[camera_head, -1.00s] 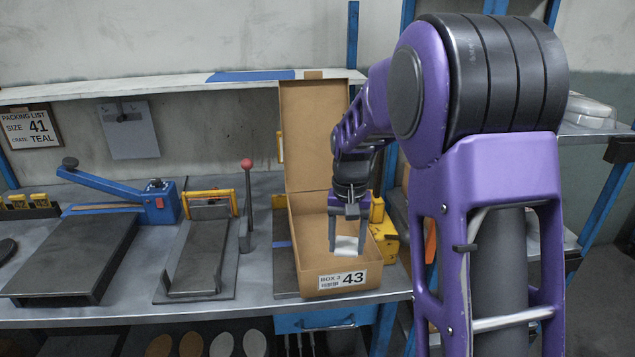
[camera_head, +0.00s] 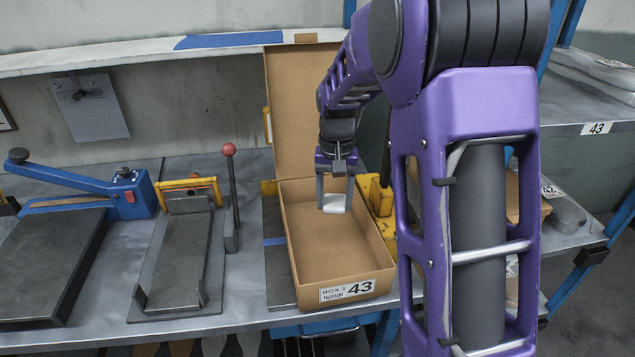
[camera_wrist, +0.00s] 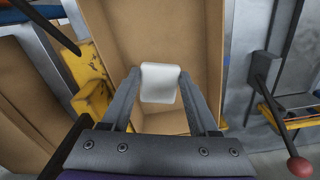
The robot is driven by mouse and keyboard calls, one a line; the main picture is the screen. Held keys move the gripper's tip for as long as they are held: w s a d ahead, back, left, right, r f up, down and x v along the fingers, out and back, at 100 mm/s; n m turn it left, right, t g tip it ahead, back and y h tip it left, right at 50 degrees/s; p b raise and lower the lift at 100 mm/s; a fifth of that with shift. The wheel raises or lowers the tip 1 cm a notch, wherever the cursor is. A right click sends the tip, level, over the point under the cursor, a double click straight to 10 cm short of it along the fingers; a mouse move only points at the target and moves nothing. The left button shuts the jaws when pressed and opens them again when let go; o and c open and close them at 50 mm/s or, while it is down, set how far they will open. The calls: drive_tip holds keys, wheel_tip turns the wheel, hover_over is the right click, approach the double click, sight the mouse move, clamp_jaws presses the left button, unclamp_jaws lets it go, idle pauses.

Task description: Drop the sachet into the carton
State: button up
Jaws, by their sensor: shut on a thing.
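The sachet (camera_head: 334,203) is small and white. My gripper (camera_head: 335,205) is shut on it, one finger at each side, and points down. In the wrist view the sachet (camera_wrist: 160,82) shows between the two finger ends of my gripper (camera_wrist: 160,88). The carton (camera_head: 345,262) is brown cardboard with its lid (camera_head: 300,110) standing up at the back and a "BOX 3 43" label on its front. The sachet appears over the carton's opening, towards the back right. Its exact height above the carton floor is hard to tell. The carton floor in view looks empty.
A yellow fixture (camera_head: 378,200) stands close against the carton's right side. To the left are a jig with a red-knobbed lever (camera_head: 229,150) and a blue-armed press (camera_head: 85,187). A shelf board (camera_head: 150,55) runs behind. Shelves with stock are at the right.

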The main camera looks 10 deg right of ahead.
wheel_tip(320, 180, down, 5)
drive_tip(key=shift+r+b, duration=0.1)
drive_tip(key=shift+b, duration=1.1)
drive_tip(key=o, duration=1.4)
wheel_tip(320, 180, up, 17)
drive_tip(key=shift+r+p, duration=0.2)
drive_tip(key=shift+p, duration=0.75)
